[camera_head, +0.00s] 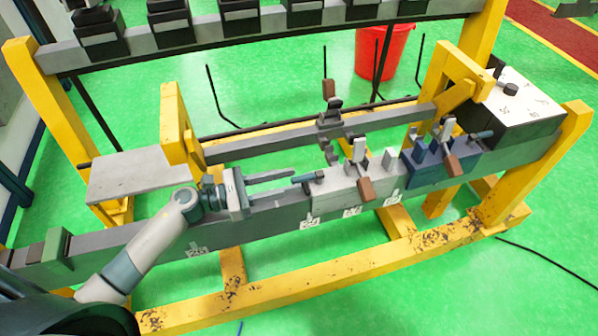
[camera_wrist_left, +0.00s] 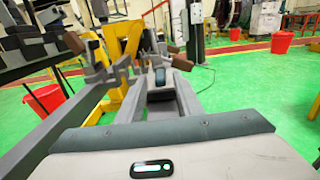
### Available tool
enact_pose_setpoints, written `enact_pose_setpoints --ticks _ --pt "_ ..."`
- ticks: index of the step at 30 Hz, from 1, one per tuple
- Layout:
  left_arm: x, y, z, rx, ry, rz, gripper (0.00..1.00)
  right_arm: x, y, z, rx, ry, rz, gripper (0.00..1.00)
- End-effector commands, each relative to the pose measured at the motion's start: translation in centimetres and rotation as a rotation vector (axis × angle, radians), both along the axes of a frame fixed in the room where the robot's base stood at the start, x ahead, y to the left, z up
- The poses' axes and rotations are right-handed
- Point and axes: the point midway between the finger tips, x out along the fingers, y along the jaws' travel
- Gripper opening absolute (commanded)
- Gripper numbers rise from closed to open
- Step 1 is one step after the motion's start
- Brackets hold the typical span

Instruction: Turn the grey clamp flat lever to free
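The grey clamp (camera_head: 336,188) is a light grey block on the long grey beam. It carries an upright pale lever (camera_head: 358,150), a brown handle (camera_head: 366,189) hanging at the front, and a dark-ended rod (camera_head: 307,178) pointing left. I cannot tell for certain which part is the flat lever. My left gripper (camera_head: 298,184) comes in from the left, level with the rod, fingers pointing at the clamp. Its fingers are apart in the left wrist view (camera_wrist_left: 164,82), with the dark rod end (camera_wrist_left: 160,76) showing between or just beyond the tips. Contact is unclear. My right gripper is out of view.
A blue clamp (camera_head: 424,166) with a similar lever and brown handle stands just right of the grey one. Another clamp with a brown handle (camera_head: 328,90) sits on the rear beam. Yellow frame posts (camera_head: 180,128) and a white-topped box (camera_head: 515,100) flank the beams.

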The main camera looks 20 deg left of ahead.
Motion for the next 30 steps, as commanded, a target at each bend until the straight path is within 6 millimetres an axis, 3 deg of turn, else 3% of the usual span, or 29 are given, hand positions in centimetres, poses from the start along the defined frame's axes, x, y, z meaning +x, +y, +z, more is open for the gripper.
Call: enact_pose_setpoints --ticks 9,20,25,30 --pt "1.9 -2.8 0.1 0.000 0.000 0.000 0.33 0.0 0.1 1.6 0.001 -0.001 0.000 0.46" --pt "2.1 -3.1 0.0 0.001 0.000 -0.001 0.33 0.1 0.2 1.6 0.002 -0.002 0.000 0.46" --pt "2.1 -3.1 0.0 0.001 0.000 -0.001 0.00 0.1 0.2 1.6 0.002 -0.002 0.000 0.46" --pt "2.1 -3.1 0.0 0.001 0.000 -0.001 0.00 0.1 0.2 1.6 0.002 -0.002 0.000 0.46"
